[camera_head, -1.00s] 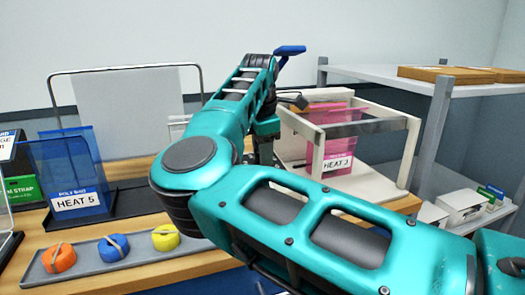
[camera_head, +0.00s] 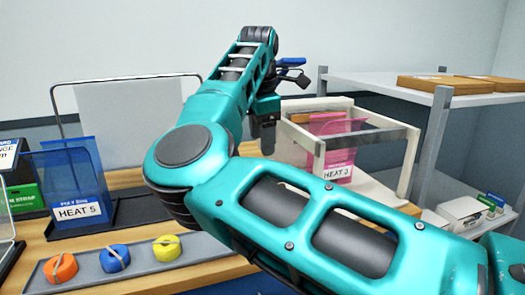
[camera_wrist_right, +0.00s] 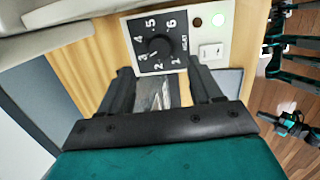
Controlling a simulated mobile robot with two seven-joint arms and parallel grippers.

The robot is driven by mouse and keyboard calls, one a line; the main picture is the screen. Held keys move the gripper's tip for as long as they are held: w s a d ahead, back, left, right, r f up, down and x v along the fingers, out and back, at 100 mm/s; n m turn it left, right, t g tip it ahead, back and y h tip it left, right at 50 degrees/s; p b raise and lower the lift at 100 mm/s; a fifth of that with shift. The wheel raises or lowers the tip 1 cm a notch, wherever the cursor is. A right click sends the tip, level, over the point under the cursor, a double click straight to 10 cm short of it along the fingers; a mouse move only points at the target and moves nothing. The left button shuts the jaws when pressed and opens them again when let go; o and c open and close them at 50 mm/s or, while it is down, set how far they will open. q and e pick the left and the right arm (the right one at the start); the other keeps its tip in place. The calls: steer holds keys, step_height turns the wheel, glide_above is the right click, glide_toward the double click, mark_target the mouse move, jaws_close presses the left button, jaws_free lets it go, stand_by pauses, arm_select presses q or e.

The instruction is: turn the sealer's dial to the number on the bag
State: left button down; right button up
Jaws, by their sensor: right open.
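The dial (camera_wrist_right: 160,46) is a black round knob on a dark plate numbered 1 to 6 and marked HEAT, on the sealer's pale front. I cannot tell surely which number it points to. A pink bag (camera_head: 340,127) labelled HEAT 3 stands in the sealer's cream frame (camera_head: 405,150) in the head view. My right gripper (camera_head: 264,138) is beside that frame, partly hidden by its own arm. In the right wrist view my right gripper (camera_wrist_right: 160,72) is open and empty, its fingertips just short of the dial plate.
A blue bag (camera_head: 65,172) labelled HEAT 5 stands at the left. A shelf (camera_head: 380,82) stands at the right.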

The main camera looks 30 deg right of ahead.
arm_select(q)
steer(key=shift+a+r+p, duration=0.2)
steer(key=shift+a+p, duration=0.2)
steer(key=shift+p, duration=0.1)
arm_select(e)
steer(key=v, duration=0.4)
steer(key=shift+a+r, duration=0.1)
steer(key=shift+r, duration=0.3)
arm_select(q)
steer(key=shift+r, duration=0.1)
